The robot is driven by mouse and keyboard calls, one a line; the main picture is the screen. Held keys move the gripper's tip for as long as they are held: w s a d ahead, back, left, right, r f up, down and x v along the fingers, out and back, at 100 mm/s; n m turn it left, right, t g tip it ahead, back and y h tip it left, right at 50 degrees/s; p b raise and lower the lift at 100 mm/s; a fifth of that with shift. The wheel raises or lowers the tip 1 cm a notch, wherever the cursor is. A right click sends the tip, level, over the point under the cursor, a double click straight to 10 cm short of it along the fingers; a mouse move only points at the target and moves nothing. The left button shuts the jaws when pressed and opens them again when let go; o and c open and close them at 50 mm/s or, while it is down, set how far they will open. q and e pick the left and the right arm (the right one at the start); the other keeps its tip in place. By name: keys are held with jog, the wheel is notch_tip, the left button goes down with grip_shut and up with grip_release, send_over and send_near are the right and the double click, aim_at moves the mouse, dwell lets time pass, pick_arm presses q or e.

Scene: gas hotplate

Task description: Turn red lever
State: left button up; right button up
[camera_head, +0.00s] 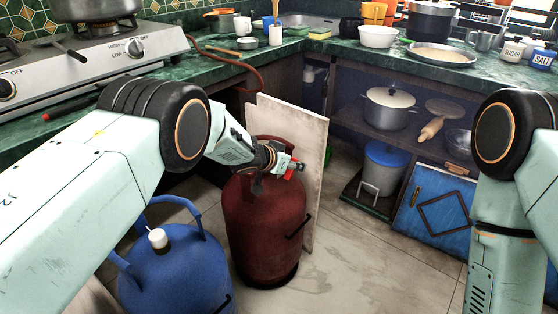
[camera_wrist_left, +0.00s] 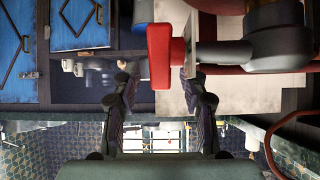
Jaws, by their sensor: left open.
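The red lever (camera_head: 291,172) shows small at the top of the dark red gas cylinder (camera_head: 265,225), by my left gripper (camera_head: 276,163). In the left wrist view the red lever (camera_wrist_left: 160,57) is large, joined to a grey metal valve fitting (camera_wrist_left: 235,52). My left gripper (camera_wrist_left: 158,90) is open there, with one dark finger on each side of the lever's lower end. The lever looks closer to the right finger; I cannot tell whether they touch. My right arm shows at the right edge, but its gripper is out of view.
A blue gas cylinder (camera_head: 175,272) stands in front, below my left arm. A pale board (camera_head: 313,150) leans behind the red cylinder. A gas hotplate (camera_head: 100,60) sits on the green counter at left. Shelves with a pot (camera_head: 389,110) stand behind. Floor right of the cylinder is clear.

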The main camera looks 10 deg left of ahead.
pick_arm(q)
jog(key=v, duration=1.1)
